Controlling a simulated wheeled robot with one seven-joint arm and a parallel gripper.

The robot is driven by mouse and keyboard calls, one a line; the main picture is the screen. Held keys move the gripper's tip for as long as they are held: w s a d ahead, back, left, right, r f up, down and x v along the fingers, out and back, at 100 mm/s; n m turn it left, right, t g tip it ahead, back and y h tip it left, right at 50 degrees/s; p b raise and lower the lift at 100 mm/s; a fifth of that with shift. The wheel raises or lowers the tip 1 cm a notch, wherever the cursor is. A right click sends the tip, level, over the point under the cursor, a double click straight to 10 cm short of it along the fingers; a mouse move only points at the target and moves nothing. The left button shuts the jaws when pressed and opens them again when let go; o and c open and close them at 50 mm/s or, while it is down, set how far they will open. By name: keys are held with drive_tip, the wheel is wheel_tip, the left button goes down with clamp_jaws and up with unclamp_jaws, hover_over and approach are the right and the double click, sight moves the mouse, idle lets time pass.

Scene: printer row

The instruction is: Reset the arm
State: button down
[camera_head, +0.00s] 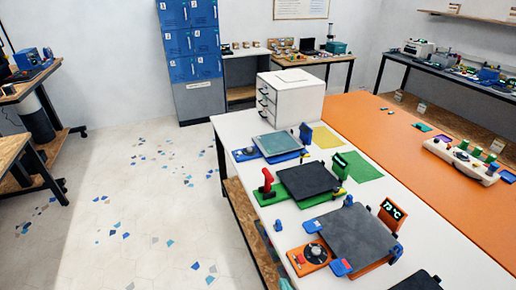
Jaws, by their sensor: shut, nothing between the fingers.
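Neither my arm nor my gripper shows in the head view. A long white table (240,150) runs from the middle towards the lower right. On it stand a grey-topped device (350,235) with an orange display reading about 73 °C, a black-topped device on a green base (308,180) with a red lever, and a teal-topped device on a blue base (277,144). A dark object (418,281) is cut off at the bottom edge.
A white drawer unit (290,97) stands at the table's far end. An orange mat (400,150) covers its right side, with a pale rack (462,160) on it. Blue lockers (190,55) stand at the back. The speckled floor (140,215) left of the table is open.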

drive_tip(key=s+a+f+m+t+h, duration=0.1)
drive_tip(key=s+a+f, duration=0.2)
drive_tip(key=s, duration=0.3)
drive_tip(key=s+a+f+m+h, duration=0.1)
drive_tip(key=s+a+f, duration=0.15)
drive_tip(key=s, duration=0.25)
drive_tip(key=s+a+r+n+t, duration=0.1)
drive_tip(key=s+r, duration=0.1)
drive_tip(key=s, duration=0.5)
drive_tip(key=s+a+r+n+t, duration=0.1)
drive_tip(key=s+r+n, duration=0.1)
drive_tip(key=s, duration=0.6)
drive_tip(key=shift+s+r, duration=0.2)
drive_tip(key=shift+r, duration=0.6)
drive_tip(key=c, duration=2.2)
unclamp_jaws()
drive_tip(key=shift+s+a+r, duration=0.15)
drive_tip(key=shift+s+r, duration=0.1)
drive_tip(key=o, duration=0.5)
drive_tip(key=shift+s+r+t, duration=0.1)
drive_tip(key=shift+t, duration=0.2)
drive_tip(key=shift+a+n, duration=0.15)
drive_tip(key=shift+n, duration=0.15)
